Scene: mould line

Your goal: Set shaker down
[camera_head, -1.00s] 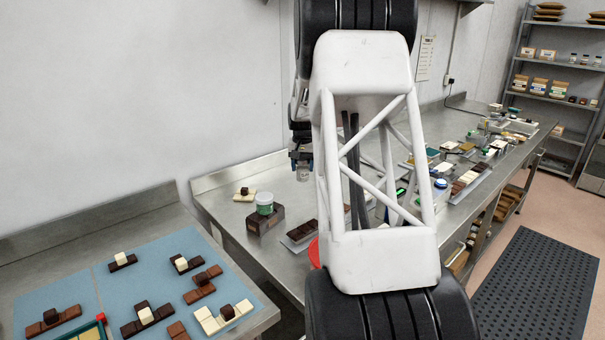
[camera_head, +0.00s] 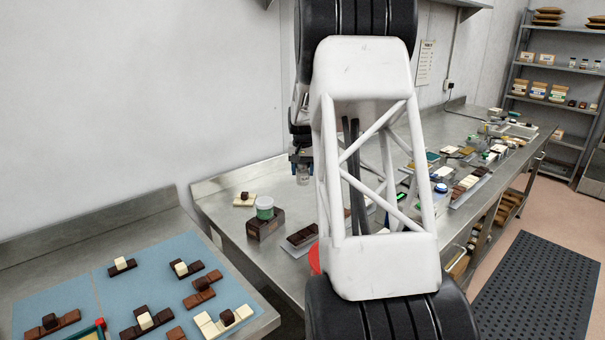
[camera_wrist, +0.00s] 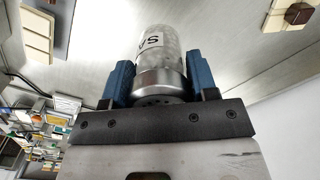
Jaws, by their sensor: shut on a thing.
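The shaker (camera_wrist: 160,62) is a clear cylinder with a metal cap and a white label with dark letters. In the wrist view it sits between the two blue fingers of my gripper (camera_wrist: 158,82), which is shut on it. In the head view my gripper (camera_head: 301,165) is left of my white arm link, with the shaker (camera_head: 303,178) hanging below the fingers, above the steel table (camera_head: 235,190). I cannot tell whether the shaker's lower end touches the table.
A dark chocolate bar (camera_head: 302,235) lies in front. Bare steel lies around these. My arm hides part of the table.

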